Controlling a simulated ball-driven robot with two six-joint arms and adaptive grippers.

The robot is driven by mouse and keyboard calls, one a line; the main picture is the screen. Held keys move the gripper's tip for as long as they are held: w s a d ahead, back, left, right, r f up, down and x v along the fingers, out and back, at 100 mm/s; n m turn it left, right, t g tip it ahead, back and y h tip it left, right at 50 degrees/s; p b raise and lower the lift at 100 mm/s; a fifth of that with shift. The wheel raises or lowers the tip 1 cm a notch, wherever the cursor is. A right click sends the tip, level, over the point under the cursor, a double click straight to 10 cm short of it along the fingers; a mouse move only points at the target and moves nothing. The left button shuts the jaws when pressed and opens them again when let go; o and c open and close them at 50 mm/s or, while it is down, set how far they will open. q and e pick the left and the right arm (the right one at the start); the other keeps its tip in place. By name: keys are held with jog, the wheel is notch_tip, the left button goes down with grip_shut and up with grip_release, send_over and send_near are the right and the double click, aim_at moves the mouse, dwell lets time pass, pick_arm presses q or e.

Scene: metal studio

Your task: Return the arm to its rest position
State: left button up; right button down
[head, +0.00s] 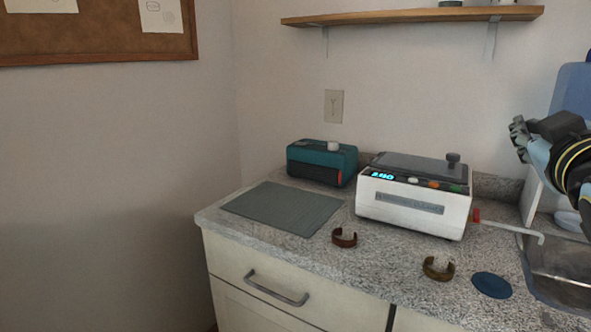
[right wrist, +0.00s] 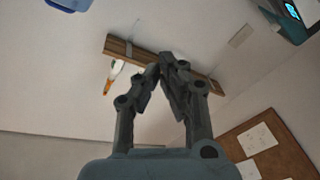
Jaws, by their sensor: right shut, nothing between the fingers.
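My right gripper (head: 521,138) is at the right edge of the head view, raised above the counter and the sink. It also shows in the right wrist view (right wrist: 162,68), where its fingertips meet and nothing is between them. My left gripper is in neither view.
A granite counter (head: 390,262) holds a white machine (head: 412,208) with a lit display, a teal device (head: 321,163), a grey mat (head: 284,208), a red cuff (head: 344,238), a brown cuff (head: 438,268) and a blue disc (head: 491,285). A metal sink (head: 563,262) is at right; a shelf (head: 410,15) hangs above.

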jog(key=s+a+f+m+g+y, duration=0.1)
jog(key=s+f+g, duration=0.4)
jog(key=f, duration=0.4)
jog(key=s+a+f+m+g+y, duration=0.1)
jog(key=s+f+g, duration=0.1)
jog(key=s+f, duration=0.55)
jog(key=s+a+f+g+y, duration=0.35)
jog(key=s+f+g, duration=0.35)
jog(key=s+f, duration=0.7)
jog(key=s+d+f+g+b, duration=0.1)
jog(key=s+f+b, duration=0.2)
jog(key=f, duration=1.3)
jog(key=s+d+f+g+b, duration=0.1)
jog(key=s+f+b, duration=0.2)
jog(key=f, duration=1.2)
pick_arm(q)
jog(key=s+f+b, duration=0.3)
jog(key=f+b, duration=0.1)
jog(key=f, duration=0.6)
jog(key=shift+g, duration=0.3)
pick_arm(e)
jog(key=s+d+f, duration=0.1)
jog(key=s+f, duration=1.6)
jog(key=f, duration=0.1)
jog(key=shift+s+m+g, duration=0.3)
jog(key=shift+s+g, duration=0.1)
jog(key=shift+h, duration=0.25)
